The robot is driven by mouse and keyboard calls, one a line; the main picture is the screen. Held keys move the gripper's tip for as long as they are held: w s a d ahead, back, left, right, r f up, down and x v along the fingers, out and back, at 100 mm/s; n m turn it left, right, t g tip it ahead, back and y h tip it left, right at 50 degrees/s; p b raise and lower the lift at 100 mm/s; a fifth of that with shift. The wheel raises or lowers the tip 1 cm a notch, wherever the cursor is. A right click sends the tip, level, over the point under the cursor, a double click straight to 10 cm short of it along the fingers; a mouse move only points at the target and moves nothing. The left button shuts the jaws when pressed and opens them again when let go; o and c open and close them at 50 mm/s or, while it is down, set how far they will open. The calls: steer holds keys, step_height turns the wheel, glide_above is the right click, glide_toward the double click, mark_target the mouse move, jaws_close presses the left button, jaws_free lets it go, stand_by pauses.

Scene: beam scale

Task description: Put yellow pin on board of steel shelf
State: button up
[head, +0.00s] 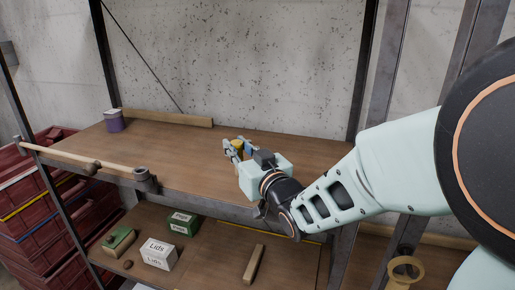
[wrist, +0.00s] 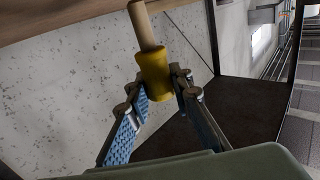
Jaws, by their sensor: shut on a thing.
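The yellow pin (head: 237,148) is between the fingers of my gripper (head: 241,148), which is shut on it. In the wrist view the yellow pin (wrist: 153,76) shows as a short yellow cylinder with a flared end, between the blue-padded fingertips (wrist: 158,92). A pale wooden rod (wrist: 143,25) lines up with its far end; I cannot tell if it belongs to the pin. The brown board (head: 180,155) of the steel shelf spreads behind and left of my gripper in the head view. My gripper overlaps the board's front right part; its height above it is unclear.
A purple jar (head: 115,121) and a wooden strip (head: 165,117) stand at the board's back. A wooden rod (head: 75,158) with dark metal fittings runs along the front left. The board's middle is clear.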

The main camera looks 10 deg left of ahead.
step_height(320, 180, down, 2)
steer(key=shift+a+f, duration=0.1)
steer(key=shift+r, duration=0.2)
steer(key=shift+f, duration=0.1)
steer(key=shift+f+b, duration=0.15)
steer(key=shift+b, duration=0.2)
steer(key=o, duration=1)
